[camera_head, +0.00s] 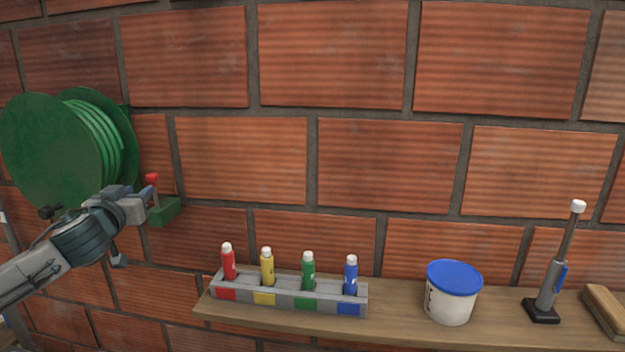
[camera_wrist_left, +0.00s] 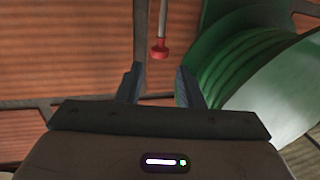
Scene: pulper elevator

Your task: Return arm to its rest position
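My left gripper (camera_head: 147,193) is at the left of the head view, in front of the brick wall and just left of a red-tipped lever on a green box (camera_head: 165,211). In the left wrist view its two fingers (camera_wrist_left: 159,84) stand apart with nothing between them. The red lever knob (camera_wrist_left: 159,49) shows beyond the fingertips there, apart from them. It also shows in the head view (camera_head: 152,178). My right gripper is in neither view.
A green hose reel (camera_head: 60,150) hangs on the wall close behind my left arm. A wooden shelf (camera_head: 395,325) holds a grey rack (camera_head: 284,297) with red, yellow, green and blue bottles, a white tub with a blue lid (camera_head: 452,292), a black-based tool (camera_head: 549,283) and a brown block (camera_head: 606,312).

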